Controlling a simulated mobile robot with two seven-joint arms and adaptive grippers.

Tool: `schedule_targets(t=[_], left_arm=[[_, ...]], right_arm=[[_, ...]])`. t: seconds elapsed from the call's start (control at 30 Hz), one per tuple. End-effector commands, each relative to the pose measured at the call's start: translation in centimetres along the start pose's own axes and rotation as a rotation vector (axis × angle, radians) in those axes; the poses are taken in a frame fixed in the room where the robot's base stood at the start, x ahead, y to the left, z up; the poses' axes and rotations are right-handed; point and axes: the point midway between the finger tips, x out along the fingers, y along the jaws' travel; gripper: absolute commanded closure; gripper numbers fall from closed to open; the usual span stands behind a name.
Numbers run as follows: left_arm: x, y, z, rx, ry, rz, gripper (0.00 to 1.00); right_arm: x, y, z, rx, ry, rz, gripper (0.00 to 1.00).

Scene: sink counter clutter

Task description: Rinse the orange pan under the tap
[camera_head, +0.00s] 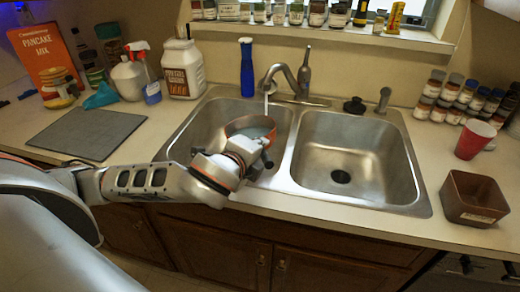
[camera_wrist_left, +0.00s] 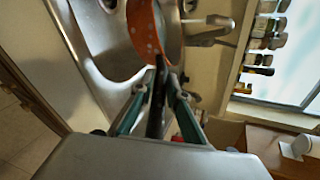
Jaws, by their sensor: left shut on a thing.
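The orange pan (camera_head: 238,122) is in the left sink basin (camera_head: 205,125), below the spout of the tap (camera_head: 285,73). A thin pale stream (camera_head: 266,103) runs down from the spout toward the pan, whose inside looks grey-blue. My left gripper (camera_head: 264,150) reaches over the front of the basin. In the left wrist view, the gripper (camera_wrist_left: 157,92) is shut on the pan's dark handle (camera_wrist_left: 155,122), and the speckled orange side of the pan (camera_wrist_left: 146,32) shows beyond the fingertips. My right gripper is in neither view.
The right basin (camera_head: 345,165) is empty. A blue bottle (camera_head: 247,68) stands behind the left basin. A grey mat (camera_head: 88,133), bottles and a pancake mix box (camera_head: 45,62) are at left. A red cup (camera_head: 474,140), brown bin (camera_head: 473,199) and spice jars (camera_head: 450,90) are at right.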

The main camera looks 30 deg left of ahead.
Motion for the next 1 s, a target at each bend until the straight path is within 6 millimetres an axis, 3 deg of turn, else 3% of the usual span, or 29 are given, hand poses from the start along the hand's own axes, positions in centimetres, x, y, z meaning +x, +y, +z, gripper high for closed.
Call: schedule_targets(t=[1.0], left_arm=[[-1.4,-3.9,2.1,-0.168,0.102,0.068,1.00]], right_arm=[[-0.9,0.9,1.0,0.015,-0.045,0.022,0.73]])
